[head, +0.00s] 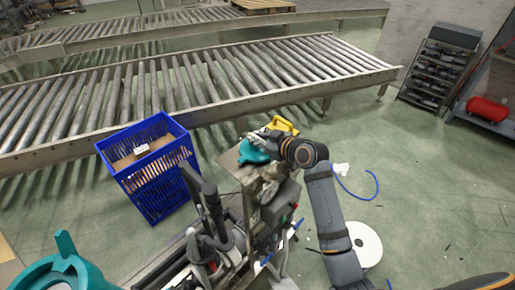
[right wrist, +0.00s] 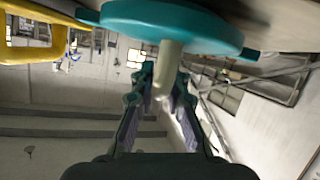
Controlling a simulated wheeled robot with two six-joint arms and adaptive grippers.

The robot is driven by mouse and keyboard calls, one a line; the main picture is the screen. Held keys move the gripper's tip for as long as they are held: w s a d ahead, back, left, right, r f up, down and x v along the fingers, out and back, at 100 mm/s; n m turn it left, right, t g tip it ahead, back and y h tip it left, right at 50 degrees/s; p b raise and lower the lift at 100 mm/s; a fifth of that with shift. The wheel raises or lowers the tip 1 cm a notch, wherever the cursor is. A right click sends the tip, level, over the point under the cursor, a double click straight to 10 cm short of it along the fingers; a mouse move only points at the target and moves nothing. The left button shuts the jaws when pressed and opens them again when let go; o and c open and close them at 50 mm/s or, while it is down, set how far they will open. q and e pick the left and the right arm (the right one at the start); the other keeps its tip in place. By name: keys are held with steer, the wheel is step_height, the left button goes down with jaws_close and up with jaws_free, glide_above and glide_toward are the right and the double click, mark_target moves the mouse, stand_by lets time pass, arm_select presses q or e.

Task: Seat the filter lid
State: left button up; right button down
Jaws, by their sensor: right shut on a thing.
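A teal round lid (head: 252,154) shows in the head view at the top of the machine in the middle. It also fills the top of the right wrist view as a teal disc (right wrist: 170,22) with a pale stem. My right gripper (right wrist: 166,80) is shut on that stem, its teal fingers on either side. In the head view my right gripper (head: 270,143) is at the lid, partly hidden by its own arm. I cannot tell whether the lid touches the surface under it. My left gripper is not in view.
A yellow object (head: 284,124) is close behind the lid. A blue slatted crate (head: 160,175) stands left of the machine. A teal round thing (head: 65,262) is at the lower left. A roller conveyor (head: 210,80) runs behind. The floor at right is mostly clear.

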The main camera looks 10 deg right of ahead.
steer(key=shift+r, duration=0.1)
stand_by(0.3)
steer(key=shift+r, duration=0.2)
step_height(320, 180, up, 2)
steer(key=shift+r+b, duration=0.1)
steer(key=shift+b, duration=0.7)
steer(key=s+a+r+p, duration=0.1)
steer(key=s+r+p, duration=0.6)
steer(key=s+r, duration=0.3)
steer(key=s, duration=0.4)
steer(key=shift+a, duration=0.3)
